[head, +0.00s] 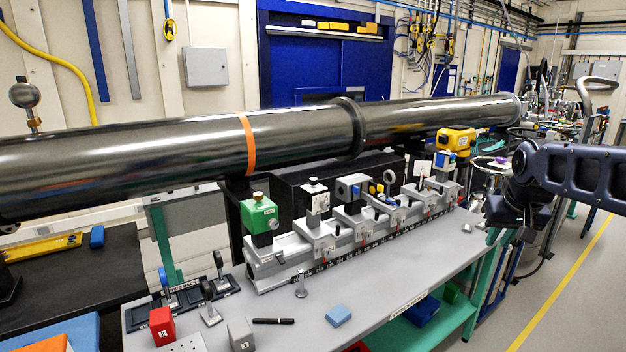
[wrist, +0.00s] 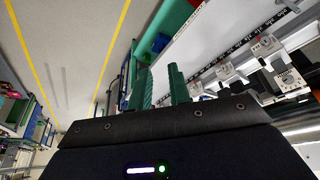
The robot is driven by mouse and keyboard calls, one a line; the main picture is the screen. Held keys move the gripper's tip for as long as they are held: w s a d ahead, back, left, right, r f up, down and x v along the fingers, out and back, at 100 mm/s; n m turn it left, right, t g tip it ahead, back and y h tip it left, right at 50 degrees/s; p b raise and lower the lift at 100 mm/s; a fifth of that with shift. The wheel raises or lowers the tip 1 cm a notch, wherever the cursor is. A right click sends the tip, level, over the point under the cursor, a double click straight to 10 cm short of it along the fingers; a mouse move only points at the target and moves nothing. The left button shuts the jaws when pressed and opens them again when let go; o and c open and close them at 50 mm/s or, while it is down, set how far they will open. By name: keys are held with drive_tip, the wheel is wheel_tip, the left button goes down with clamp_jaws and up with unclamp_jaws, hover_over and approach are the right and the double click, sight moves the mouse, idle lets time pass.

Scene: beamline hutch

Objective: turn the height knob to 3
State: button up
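A grey optical rail (head: 290,272) carries several mounts on the bench. Small white plates or dials sit on the mounts, such as one on the second mount (head: 325,250), and they also show in the wrist view (wrist: 266,45). Their markings are too small to read, so I cannot tell which is the height knob or where it is set. My gripper (head: 503,212) is in the air at the right, past the rail's far right end, touching nothing visible. In the wrist view, the two green fingers of my gripper (wrist: 159,80) stand apart with nothing between them.
A long dark beam pipe (head: 190,152) runs above and behind the rail. The grey bench (head: 400,292) holds a red block (head: 162,326), a blue block (head: 338,315) and a black pen (head: 273,321) near its front. The floor (head: 560,290) at the right is open.

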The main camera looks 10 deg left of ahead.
drive_tip(key=o, duration=0.6)
drive_tip(key=shift+w+a+r, duration=0.25)
drive_tip(key=shift+w+r, duration=0.25)
drive_tip(key=shift+w, duration=0.1)
drive_tip(key=shift+w+a+r, duration=0.2)
drive_tip(key=shift+w+r, duration=0.3)
drive_tip(key=shift+w, duration=0.05)
drive_tip(key=w+a+r+m+g, duration=0.1)
drive_tip(key=w+a+r, duration=0.5)
drive_tip(key=w+a, duration=0.45)
drive_tip(key=w+a+r+m+g, duration=0.15)
drive_tip(key=w+a+r, duration=0.45)
drive_tip(key=w, duration=0.7)
drive_tip(key=g, duration=0.2)
hover_over(313, 179)
wheel_tip(313, 179, down, 7)
drive_tip(key=shift+m, duration=0.25)
drive_tip(key=f, duration=1)
drive_tip(key=shift+w+f, duration=0.15)
drive_tip(key=shift+w, duration=0.05)
drive_tip(key=shift+c, duration=0.5)
drive_tip(key=c, duration=0.9)
